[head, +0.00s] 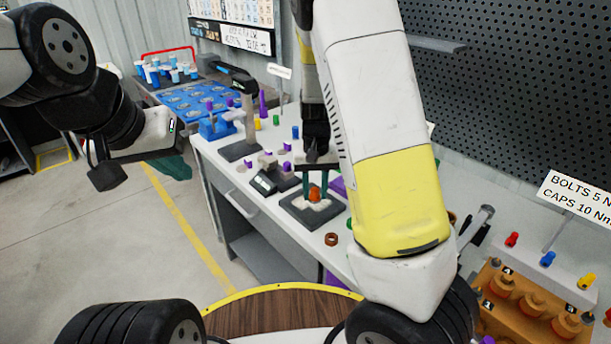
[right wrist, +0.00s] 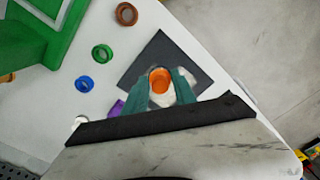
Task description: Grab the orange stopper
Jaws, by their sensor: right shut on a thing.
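The orange stopper (head: 314,194) stands at a dark square plate (head: 297,210) with pale pads, on the white bench. My right gripper (head: 318,188) reaches down over the plate with its green fingers on either side of the stopper. In the right wrist view the stopper (right wrist: 160,79) shows as an orange ring-topped piece between the two teal fingers (right wrist: 162,88), which are shut on it. I cannot tell whether its lower end touches the plate.
Several rings lie on the bench, including brown (right wrist: 126,14), green (right wrist: 102,53) and blue (right wrist: 84,84) ones. A dark scale-like block (head: 272,180) is left of the plate. A blue tray (head: 195,100) is farther back. An orange block (head: 530,300) stands at the right.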

